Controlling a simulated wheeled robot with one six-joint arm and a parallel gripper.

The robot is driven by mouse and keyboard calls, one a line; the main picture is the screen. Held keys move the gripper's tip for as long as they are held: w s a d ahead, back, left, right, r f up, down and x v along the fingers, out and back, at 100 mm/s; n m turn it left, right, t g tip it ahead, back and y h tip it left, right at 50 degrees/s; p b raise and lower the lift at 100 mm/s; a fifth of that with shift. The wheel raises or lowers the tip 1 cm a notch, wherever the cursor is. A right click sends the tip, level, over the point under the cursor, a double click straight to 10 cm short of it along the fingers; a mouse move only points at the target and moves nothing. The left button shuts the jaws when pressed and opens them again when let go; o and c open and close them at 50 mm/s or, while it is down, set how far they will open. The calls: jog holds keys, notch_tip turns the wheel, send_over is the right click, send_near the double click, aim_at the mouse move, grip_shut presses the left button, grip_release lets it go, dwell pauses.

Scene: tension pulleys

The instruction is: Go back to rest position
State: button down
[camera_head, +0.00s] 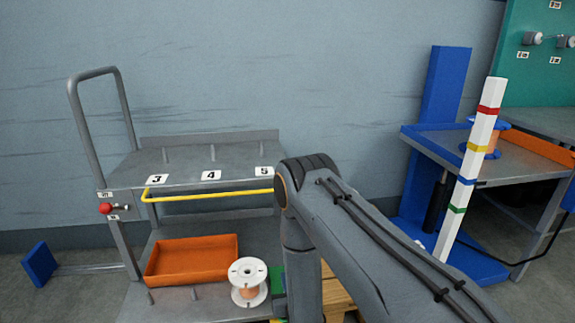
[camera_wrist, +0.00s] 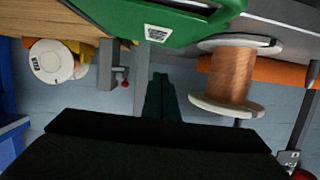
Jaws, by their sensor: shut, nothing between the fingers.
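My arm reaches across the middle of the head view, with its elbow up and its forearm pointing down. My gripper (camera_wrist: 160,88) shows in the wrist view as two dark fingers pressed together with nothing between them. In the head view the gripper is hidden or out of frame at the bottom. A spool with copper-coloured wire and white flanges (camera_head: 249,283) stands on the cart's lower shelf, just left of my forearm. It also shows right of the fingers in the wrist view (camera_wrist: 231,75), apart from them.
The grey cart (camera_head: 205,303) has numbered pegs above, a yellow rail (camera_head: 205,196) and an orange tray (camera_head: 192,260) below. A green object (camera_wrist: 150,28) lies close to the fingers. A striped white post (camera_head: 470,165) and a blue stand (camera_head: 438,130) are at right.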

jog(key=d+r+m+g+h, duration=0.1)
jog(key=d+r+g, duration=0.3)
jog(key=r, duration=0.5)
jog(key=d+r+g+h, duration=0.1)
jog(key=d+r+g, duration=0.1)
jog(key=d+r, duration=0.45)
jog(key=s+d+r+m+g+h, duration=0.1)
jog(key=s+d+r+g, duration=0.3)
jog(key=s+r, duration=0.55)
jog(key=s+d+r+g, duration=0.2)
jog(key=s+d+r, duration=0.4)
jog(key=s, duration=0.7)
jog(key=s+a+r+n+g, duration=0.1)
jog(key=s+a+n, duration=0.2)
jog(key=s+a, duration=0.6)
jog(key=s+a+r+n+g, duration=0.15)
jog(key=s+a+n, duration=0.3)
jog(key=a, duration=0.85)
jog(key=d+r+m+p, duration=0.4)
jog(key=d+r+p, duration=0.6)
jog(key=r+p, duration=0.3)
jog(key=d+r+m+p, duration=0.4)
jog(key=d+r+p, duration=0.7)
jog(key=p, duration=0.5)
jog(key=shift+s+d+r, duration=0.3)
jog(key=shift+s+r, duration=0.15)
jog(key=shift+r, duration=0.95)
